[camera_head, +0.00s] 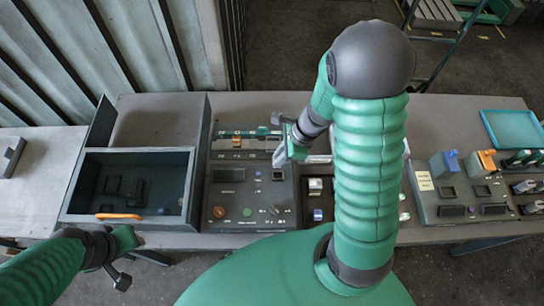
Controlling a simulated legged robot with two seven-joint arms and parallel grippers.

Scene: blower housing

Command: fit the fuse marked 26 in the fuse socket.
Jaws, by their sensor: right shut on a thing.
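My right gripper (287,140) is over the back part of the control panel (233,187), at the middle of the bench. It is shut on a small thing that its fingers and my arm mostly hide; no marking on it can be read. My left gripper (122,262) is low at the left, in front of the open grey bin, apart from it; its jaws are unclear. Small white and blue parts (316,186) sit in a dark recess right of the panel, partly behind my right arm. I cannot make out the number 26 or tell which slot is the fuse socket.
The open grey bin (190,185) has an orange handle (118,216) at its front and dark parts inside. At the right, a grey panel (425,205) carries blue and orange levers. A teal-rimmed tray (484,116) lies behind it. Bare bench shows behind the control panel.

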